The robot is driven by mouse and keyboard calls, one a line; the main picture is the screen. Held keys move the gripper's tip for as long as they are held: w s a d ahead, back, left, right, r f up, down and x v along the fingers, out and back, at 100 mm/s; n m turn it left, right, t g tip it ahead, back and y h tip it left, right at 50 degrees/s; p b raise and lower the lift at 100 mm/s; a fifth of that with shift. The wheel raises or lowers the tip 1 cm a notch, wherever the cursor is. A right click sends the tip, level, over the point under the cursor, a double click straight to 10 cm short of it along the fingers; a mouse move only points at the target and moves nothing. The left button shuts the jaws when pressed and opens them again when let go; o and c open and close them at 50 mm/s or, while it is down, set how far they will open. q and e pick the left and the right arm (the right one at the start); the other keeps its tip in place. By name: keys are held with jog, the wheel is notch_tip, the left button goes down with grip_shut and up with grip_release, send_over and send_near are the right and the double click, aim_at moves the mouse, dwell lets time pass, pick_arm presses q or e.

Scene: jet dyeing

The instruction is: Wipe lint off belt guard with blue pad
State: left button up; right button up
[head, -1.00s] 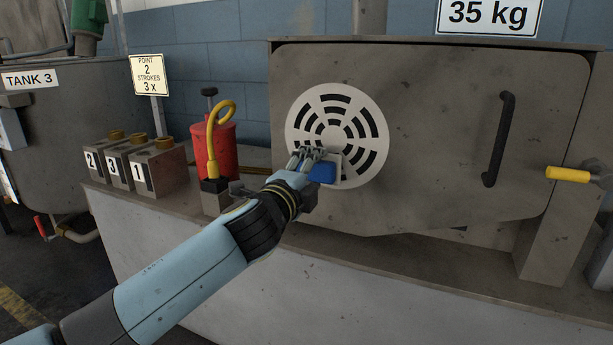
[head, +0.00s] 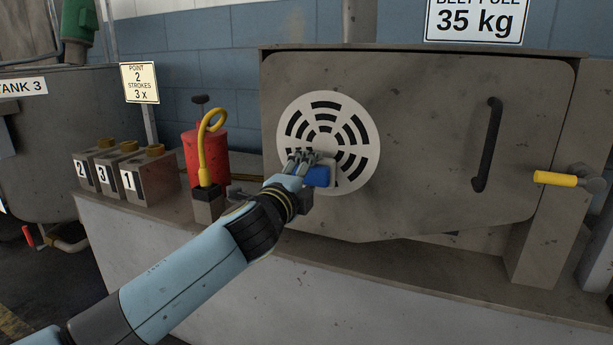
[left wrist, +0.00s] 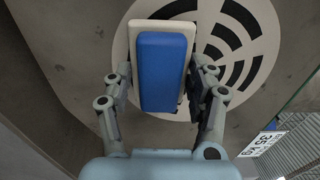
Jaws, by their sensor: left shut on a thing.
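The belt guard (head: 420,150) is a grey, speckled metal panel with a round white slotted vent (head: 327,112) on its left part and a black handle (head: 487,145) on its right. My left gripper (head: 308,168) is shut on the blue pad (head: 318,177), which has a pale backing. In the left wrist view the pad (left wrist: 161,72) sits between both fingers, in front of the vent (left wrist: 225,50). I cannot tell whether it touches the surface. No lint stands out clearly; dark specks dot the panel. My right gripper is not in view.
A red oiler (head: 205,155) with a yellow curved spout and numbered blocks (head: 122,172) with yellow caps stand on the ledge at left. A yellow-handled lever (head: 555,179) sticks out at right. A 35 kg sign (head: 477,20) is above the guard.

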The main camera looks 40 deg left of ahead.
aim_at(326, 178)
pick_arm(q)
jog(key=shift+x, duration=0.95)
jog(key=shift+s, duration=0.1)
jog(key=shift+w+d, duration=0.2)
jog(key=shift+d, duration=0.8)
jog(key=shift+w+d, duration=0.2)
jog(key=shift+d, duration=0.75)
jog(key=shift+w, duration=0.15)
jog(key=shift+s+a+r, duration=0.1)
jog(key=shift+s+a, duration=0.1)
jog(key=shift+a, duration=0.8)
jog(key=shift+s+a, duration=0.2)
jog(key=shift+a, duration=0.85)
jog(key=shift+c, duration=0.4)
jog(key=shift+s+d, duration=0.15)
jog(key=shift+s, duration=0.35)
jog(key=shift+v, duration=2.45)
